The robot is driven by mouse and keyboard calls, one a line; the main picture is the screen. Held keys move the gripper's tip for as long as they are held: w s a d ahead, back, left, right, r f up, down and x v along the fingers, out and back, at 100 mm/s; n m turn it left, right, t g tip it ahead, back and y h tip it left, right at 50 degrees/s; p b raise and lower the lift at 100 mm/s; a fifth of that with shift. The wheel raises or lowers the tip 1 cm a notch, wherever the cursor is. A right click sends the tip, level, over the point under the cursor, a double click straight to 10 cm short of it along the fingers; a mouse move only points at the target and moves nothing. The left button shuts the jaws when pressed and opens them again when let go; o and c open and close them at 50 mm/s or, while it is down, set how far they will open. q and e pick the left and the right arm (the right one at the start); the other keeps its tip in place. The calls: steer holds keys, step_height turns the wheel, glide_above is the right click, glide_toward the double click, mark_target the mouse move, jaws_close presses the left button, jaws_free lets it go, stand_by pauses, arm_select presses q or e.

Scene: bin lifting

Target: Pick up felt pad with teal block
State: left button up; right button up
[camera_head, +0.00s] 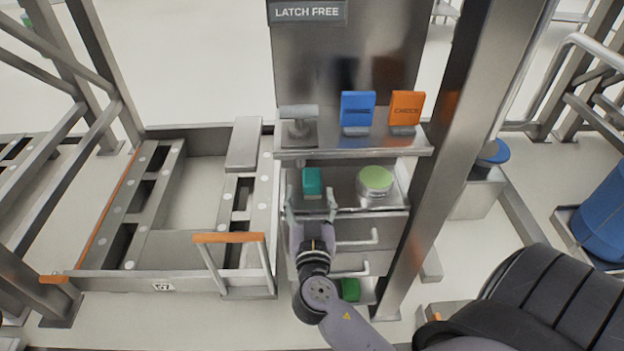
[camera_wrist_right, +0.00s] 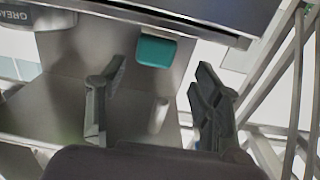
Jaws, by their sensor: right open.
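The teal block (camera_head: 312,182) stands on the metal shelf below the ledge of the steel station. It also shows in the right wrist view (camera_wrist_right: 155,51), beyond the fingertips and near the middle. I cannot make out a separate felt pad under or on the block. My right gripper (camera_head: 311,203) is open, with its fingers spread to either side just in front of the block. In the right wrist view the open gripper (camera_wrist_right: 160,78) has nothing between its fingers. My left gripper is not in view.
A round green-topped piece (camera_head: 375,179) sits right of the block. Above are a blue plate (camera_head: 357,110), an orange plate (camera_head: 405,108) and a grey T-shaped piece (camera_head: 299,119). Drawer handles (camera_head: 358,240) jut out below. A steel post (camera_head: 452,150) stands at right.

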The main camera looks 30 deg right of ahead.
mark_target(312, 175)
steer(key=x, duration=0.3)
steer(key=p+x, duration=0.1)
steer(key=x, duration=0.1)
steer(key=shift+w+d, duration=0.15)
steer(key=shift+d, duration=0.35)
steer(key=shift+w+d, duration=0.2)
steer(key=shift+w, duration=0.25)
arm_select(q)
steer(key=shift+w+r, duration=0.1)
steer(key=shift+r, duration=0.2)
arm_select(e)
steer(key=c, duration=1.3)
steer(key=shift+r, duration=0.45)
steer(key=r, duration=0.1)
steer(key=r+p, duration=0.1)
steer(key=shift+s+a+r, duration=0.2)
steer(key=shift+r, duration=0.05)
arm_select(q)
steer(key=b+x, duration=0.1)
steer(key=b, duration=0.2)
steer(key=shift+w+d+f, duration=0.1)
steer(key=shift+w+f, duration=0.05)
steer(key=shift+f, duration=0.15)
arm_select(e)
steer(key=s+a, duration=0.7)
steer(key=a, duration=0.1)
steer(key=s+a, duration=0.4)
steer(key=a, duration=0.1)
steer(key=shift+s, duration=0.35)
